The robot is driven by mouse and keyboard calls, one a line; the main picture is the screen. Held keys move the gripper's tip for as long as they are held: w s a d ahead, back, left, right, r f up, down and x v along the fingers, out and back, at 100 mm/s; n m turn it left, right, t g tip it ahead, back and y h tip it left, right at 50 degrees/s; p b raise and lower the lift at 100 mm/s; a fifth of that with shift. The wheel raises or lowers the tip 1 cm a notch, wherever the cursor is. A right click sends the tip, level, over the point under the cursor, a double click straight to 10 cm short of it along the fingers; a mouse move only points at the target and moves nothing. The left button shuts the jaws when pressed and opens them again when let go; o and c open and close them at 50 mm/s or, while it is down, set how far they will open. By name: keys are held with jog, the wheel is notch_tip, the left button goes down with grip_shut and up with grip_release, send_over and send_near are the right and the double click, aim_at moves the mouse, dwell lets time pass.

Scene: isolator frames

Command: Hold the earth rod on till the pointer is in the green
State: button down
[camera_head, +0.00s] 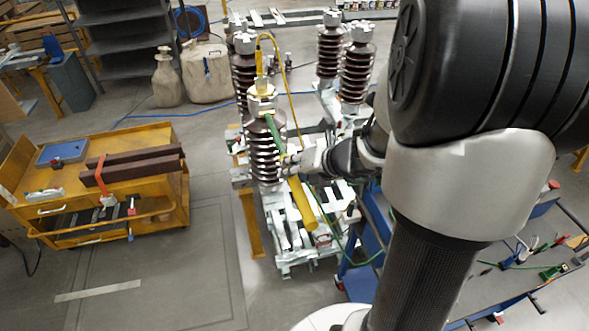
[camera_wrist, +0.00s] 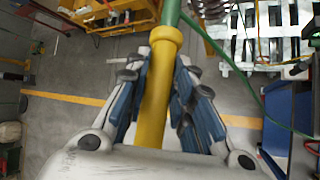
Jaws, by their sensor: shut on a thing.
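The earth rod shows in the head view as a yellow handle (camera_head: 302,203) and a green upper part (camera_head: 274,131), tilted, with its upper end near the metal cap (camera_head: 262,104) of the front ribbed brown insulator (camera_head: 263,150). I cannot tell whether it touches the cap. My gripper (camera_head: 291,166) is shut on the rod; in the wrist view its blue-padded fingers (camera_wrist: 158,80) lie on either side of the yellow handle (camera_wrist: 154,105), below the collar. A yellow fitting (camera_head: 262,85) stands above the cap. No pointer or green zone can be made out.
More brown insulators (camera_head: 356,65) stand on the pale metal frame (camera_head: 298,262). A green cable (camera_head: 362,262) runs beside the frame. A yellow trolley (camera_head: 150,172) stands at left and a blue-edged bench (camera_head: 530,285) at right. The floor between trolley and frame is clear.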

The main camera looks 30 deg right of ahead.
jog(key=shift+s+a+r, duration=0.1)
jog(key=shift+s, duration=0.05)
jog(key=shift+w, duration=0.4)
jog(key=shift+w+d, duration=0.35)
jog(key=shift+w, duration=0.3)
dwell(0.3)
jog(key=shift+w+r, duration=0.1)
dwell(1.8)
dwell(1.2)
